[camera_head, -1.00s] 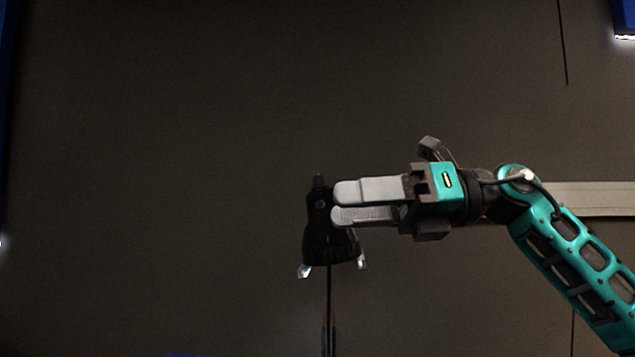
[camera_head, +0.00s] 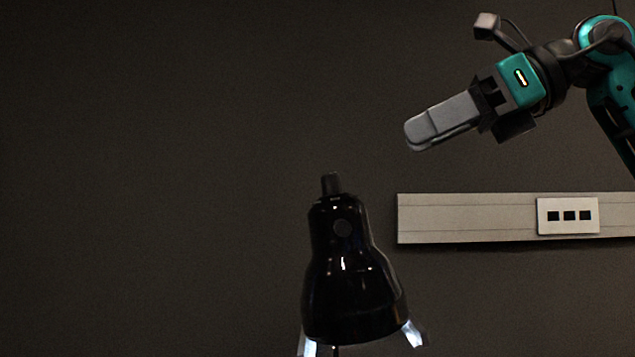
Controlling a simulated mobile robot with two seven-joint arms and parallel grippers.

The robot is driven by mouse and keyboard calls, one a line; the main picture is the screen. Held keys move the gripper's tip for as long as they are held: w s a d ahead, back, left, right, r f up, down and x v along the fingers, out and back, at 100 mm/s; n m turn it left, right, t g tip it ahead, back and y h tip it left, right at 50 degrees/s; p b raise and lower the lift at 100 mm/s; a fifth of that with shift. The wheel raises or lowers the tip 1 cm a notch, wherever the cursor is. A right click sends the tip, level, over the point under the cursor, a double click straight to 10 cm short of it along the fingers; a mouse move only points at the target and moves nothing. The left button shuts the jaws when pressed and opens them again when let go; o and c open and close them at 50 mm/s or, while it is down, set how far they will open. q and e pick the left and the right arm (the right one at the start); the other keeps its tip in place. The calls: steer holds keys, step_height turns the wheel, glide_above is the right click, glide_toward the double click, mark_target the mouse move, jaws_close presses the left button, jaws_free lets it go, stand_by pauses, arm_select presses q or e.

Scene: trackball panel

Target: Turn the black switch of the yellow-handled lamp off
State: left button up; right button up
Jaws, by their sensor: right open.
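A black lamp head (camera_head: 350,285) stands upright in the lower middle of the head view, its wide end down. A small black switch (camera_head: 331,184) sticks up from its top. Bright pale pieces show at both lower corners of the shade. No yellow handle is visible. My right gripper (camera_head: 414,136) is above and to the right of the lamp, apart from it and empty. It is open, with its fingers nearly overlapping from this side and pointing left and down. My left gripper is not in view.
A pale wall rail (camera_head: 465,218) with a white socket plate (camera_head: 568,216) runs to the right edge, beside the lamp. The dark wall behind is bare, and the left half of the view is free.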

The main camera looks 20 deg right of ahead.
mark_target(334, 174)
steer(key=x, duration=1.1)
steer(key=shift+w+a+f, duration=0.1)
steer(key=shift+a, duration=0.2)
steer(key=shift+w+a+f, duration=0.15)
steer(key=shift+w+a, duration=0.1)
steer(key=shift+a, duration=0.1)
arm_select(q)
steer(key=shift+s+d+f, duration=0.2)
arm_select(e)
jaws_close()
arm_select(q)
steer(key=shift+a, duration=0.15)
